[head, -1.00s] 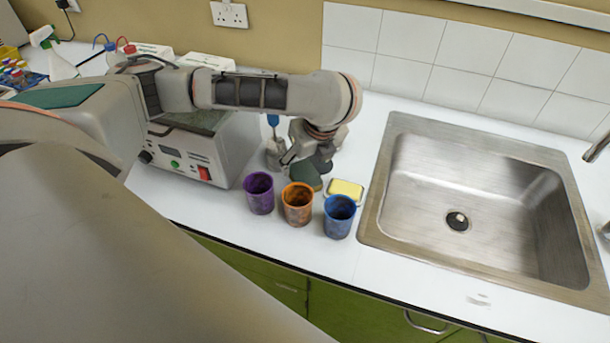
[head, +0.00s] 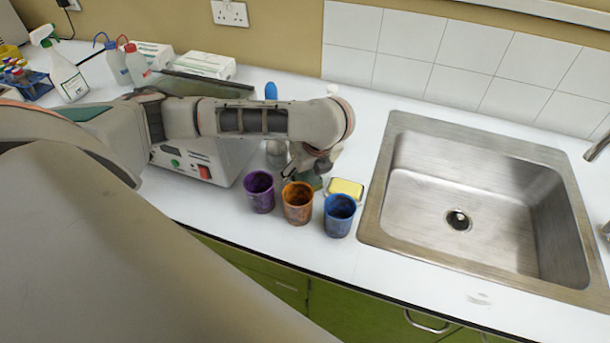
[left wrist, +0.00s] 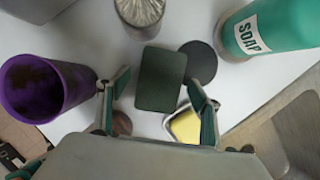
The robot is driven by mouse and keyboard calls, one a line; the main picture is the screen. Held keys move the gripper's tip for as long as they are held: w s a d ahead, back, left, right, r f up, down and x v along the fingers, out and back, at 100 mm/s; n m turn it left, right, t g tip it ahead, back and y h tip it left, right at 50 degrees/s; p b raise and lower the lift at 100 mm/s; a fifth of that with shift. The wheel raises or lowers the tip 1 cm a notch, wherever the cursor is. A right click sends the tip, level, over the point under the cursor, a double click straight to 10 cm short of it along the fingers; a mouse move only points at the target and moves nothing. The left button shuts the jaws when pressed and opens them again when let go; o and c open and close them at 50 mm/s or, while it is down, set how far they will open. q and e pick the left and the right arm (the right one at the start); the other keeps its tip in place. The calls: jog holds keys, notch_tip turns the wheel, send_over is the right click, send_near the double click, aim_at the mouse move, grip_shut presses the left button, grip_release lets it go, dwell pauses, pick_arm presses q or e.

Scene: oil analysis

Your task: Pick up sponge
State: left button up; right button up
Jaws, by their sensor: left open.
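A dark green rectangular block (left wrist: 160,78), seemingly the sponge, lies between the two spread fingers of my left gripper (left wrist: 156,84) in the left wrist view. The fingers look apart from its sides; I cannot tell the height gap. In the head view the left gripper (head: 308,172) points down behind the cups, and the block is mostly hidden there. A yellow block (head: 345,188) in a pale dish lies right of the gripper; it also shows beside the right finger in the left wrist view (left wrist: 186,127).
Purple (head: 259,192), orange (head: 298,203) and blue (head: 339,215) cups stand in a row in front of the gripper. A green soap bottle (left wrist: 265,32) and a metal container (left wrist: 140,12) are close by. The sink (head: 480,200) is at right, a grey device (head: 205,160) at left.

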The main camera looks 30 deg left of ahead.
pick_arm(q)
jog(key=shift+f, duration=0.2)
dwell(0.4)
jog(key=c, duration=0.9)
